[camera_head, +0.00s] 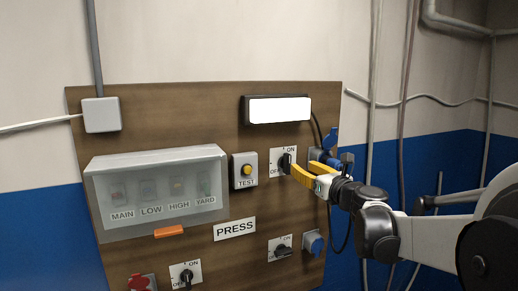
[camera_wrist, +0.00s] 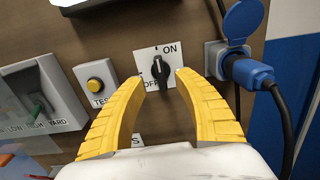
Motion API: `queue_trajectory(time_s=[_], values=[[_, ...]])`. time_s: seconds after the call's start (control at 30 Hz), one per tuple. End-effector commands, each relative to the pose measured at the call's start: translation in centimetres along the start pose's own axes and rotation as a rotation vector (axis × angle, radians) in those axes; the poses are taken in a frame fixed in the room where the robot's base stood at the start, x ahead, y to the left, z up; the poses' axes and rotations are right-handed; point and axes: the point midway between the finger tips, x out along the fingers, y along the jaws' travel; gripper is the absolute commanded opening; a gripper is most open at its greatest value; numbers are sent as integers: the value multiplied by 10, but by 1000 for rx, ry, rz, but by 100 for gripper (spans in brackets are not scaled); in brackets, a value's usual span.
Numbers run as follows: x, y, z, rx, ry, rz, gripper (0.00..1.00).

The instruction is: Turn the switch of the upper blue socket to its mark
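The upper switch (camera_head: 286,161) is a black knob on a white plate marked ON and OFF, left of the upper blue socket (camera_head: 331,139). In the wrist view the knob (camera_wrist: 160,70) stands roughly upright, between ON at upper right and OFF at lower left. The socket's blue lid (camera_wrist: 243,20) is raised and a blue plug (camera_wrist: 250,72) sits in it. My gripper (camera_wrist: 160,80) has yellow fingers spread open, one on each side of the knob, with gaps visible. In the head view my gripper (camera_head: 296,170) reaches the switch from the right and partly covers the plate.
A TEST box with a yellow button (camera_head: 247,170) is left of the switch. A clear-covered cabinet (camera_head: 158,188) is further left. Below are a PRESS sign (camera_head: 235,228), another switch (camera_head: 282,249) and a lower blue socket (camera_head: 314,243). A dark cable hangs by the upper socket.

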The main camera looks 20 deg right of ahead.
Motion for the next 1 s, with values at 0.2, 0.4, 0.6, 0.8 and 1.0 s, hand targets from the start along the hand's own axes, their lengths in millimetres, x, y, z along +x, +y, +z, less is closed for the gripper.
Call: queue_trajectory(time_s=[0.2,0.4,0.6,0.8,1.0], values=[[43,1,1,-3,1,3,38],[78,2,1,-5,1,3,38],[96,1,0,-5,1,2,38],[97,1,-1,-6,1,2,38],[97,1,-1,-6,2,2,6]])
